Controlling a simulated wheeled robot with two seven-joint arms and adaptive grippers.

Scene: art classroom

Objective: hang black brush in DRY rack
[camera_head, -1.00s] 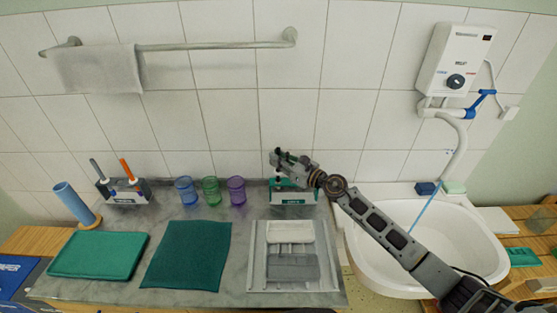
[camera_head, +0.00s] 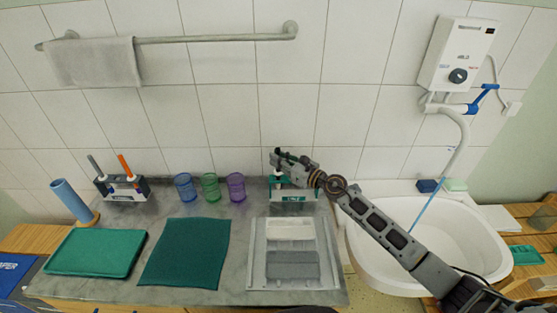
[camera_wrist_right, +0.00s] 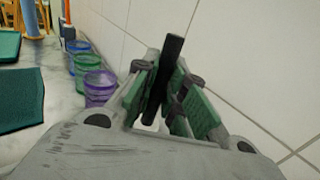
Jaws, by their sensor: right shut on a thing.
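My right gripper (camera_head: 284,162) is at the back of the counter, over the teal and white rack (camera_head: 293,197). In the right wrist view its fingers are shut on the black brush (camera_wrist_right: 172,62), whose dark handle stands up between them. Green surfaces show beside the fingers. The gripper hides the top of the rack in the head view, so I cannot tell whether the brush sits in a slot. A second rack (camera_head: 124,193) at the left holds a grey-handled and an orange-handled brush. My left gripper is out of view.
Blue, green and purple cups (camera_head: 236,187) stand left of my gripper. A grey tray (camera_head: 259,284), a green cloth (camera_head: 186,254) and a green tray (camera_head: 96,252) lie in front. The white sink (camera_head: 476,250) is at the right, under my arm.

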